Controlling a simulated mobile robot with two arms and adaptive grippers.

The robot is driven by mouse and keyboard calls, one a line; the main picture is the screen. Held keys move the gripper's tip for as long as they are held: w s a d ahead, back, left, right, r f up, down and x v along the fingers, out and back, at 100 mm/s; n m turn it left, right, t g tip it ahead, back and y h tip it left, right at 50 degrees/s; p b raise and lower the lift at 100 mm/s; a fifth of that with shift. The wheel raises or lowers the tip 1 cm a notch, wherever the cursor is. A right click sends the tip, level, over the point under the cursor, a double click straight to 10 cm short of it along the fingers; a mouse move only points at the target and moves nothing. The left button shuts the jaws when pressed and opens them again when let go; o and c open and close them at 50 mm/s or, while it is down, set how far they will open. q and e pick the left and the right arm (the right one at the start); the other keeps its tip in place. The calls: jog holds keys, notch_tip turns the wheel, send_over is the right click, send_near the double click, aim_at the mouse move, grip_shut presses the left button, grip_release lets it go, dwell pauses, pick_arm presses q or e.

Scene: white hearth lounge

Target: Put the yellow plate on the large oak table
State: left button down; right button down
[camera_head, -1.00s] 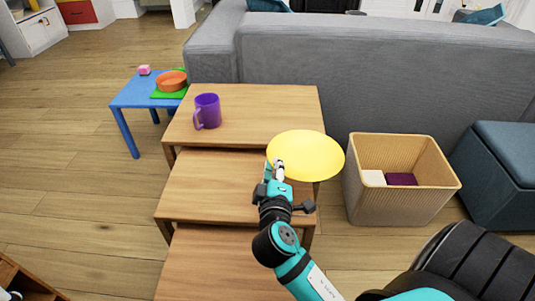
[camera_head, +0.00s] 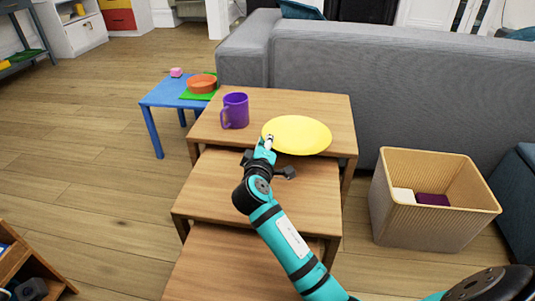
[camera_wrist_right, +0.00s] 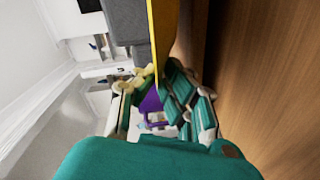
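The yellow plate (camera_head: 297,135) is a flat round disc over the right part of the large oak table (camera_head: 205,130), the tallest and rearmost of the nested wooden tables. My right gripper (camera_head: 267,143) is shut on the plate's near left rim. In the right wrist view, the plate (camera_wrist_right: 160,40) shows edge-on between the fingers (camera_wrist_right: 160,82), beside the wooden top. I cannot tell whether the plate touches the tabletop. The purple mug (camera_head: 235,111) stands on the large table, left of the plate. My left gripper is not in view.
Two lower nested tables (camera_head: 225,190) stand in front, bare where visible. A blue table (camera_head: 165,95) on the left holds an orange bowl (camera_head: 202,84). A grey sofa (camera_head: 390,90) is behind; a ribbed bin (camera_head: 425,225) is at right.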

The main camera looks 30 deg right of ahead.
notch_tip(320, 180, down, 3)
jog(key=shift+r+b, duration=0.2)
jog(key=shift+b, duration=0.25)
jog(key=c, duration=1.5)
grip_release()
